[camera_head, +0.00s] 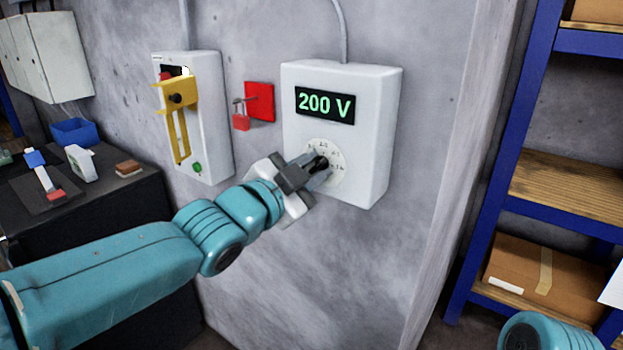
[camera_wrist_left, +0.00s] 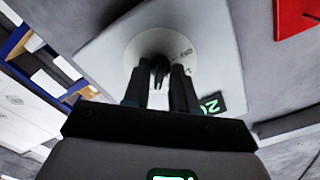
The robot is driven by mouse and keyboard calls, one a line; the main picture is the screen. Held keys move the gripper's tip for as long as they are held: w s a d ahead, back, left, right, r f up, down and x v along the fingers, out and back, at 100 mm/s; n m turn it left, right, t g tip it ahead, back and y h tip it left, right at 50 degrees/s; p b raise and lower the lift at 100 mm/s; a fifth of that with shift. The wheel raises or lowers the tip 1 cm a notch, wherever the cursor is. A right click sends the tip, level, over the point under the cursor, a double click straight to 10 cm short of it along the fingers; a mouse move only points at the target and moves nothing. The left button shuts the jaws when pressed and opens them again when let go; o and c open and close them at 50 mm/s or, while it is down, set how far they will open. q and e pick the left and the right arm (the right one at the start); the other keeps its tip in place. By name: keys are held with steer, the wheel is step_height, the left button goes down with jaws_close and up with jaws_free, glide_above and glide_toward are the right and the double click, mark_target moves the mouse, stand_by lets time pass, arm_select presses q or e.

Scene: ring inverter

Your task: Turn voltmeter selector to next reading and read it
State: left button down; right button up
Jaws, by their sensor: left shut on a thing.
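The voltmeter (camera_head: 373,115) is a white box on the grey wall. Its dark display (camera_head: 325,106) reads 200 V in green. Below the display is a round pale dial with a black selector knob (camera_head: 318,163). My left gripper (camera_head: 312,172) reaches the dial from the lower left and is shut on the knob. In the left wrist view the dial (camera_wrist_left: 150,50) and the knob (camera_wrist_left: 159,68) show between the two dark fingers. The fingers hide part of the dial, and its small marks are too small to read. My right gripper is not in view.
Left of the voltmeter hang a red padlock (camera_head: 241,121) on a red plate and a white switch box (camera_head: 209,120) with a yellow handle. A dark bench (camera_head: 100,212) with small items stands at the left. A blue shelf rack (camera_head: 497,165) stands at the right.

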arm_select(q)
steer(key=shift+m, duration=0.5)
steer(key=c, duration=1.2)
jaws_free()
steer(key=shift+s, duration=0.1)
steer(key=shift+s+a+b, duration=0.25)
steer(key=shift+a+b, duration=0.05)
steer(key=p+v, duration=0.1)
steer(key=v, duration=1.4)
steer(key=shift+s+a, duration=0.1)
steer(key=shift+s, duration=0.1)
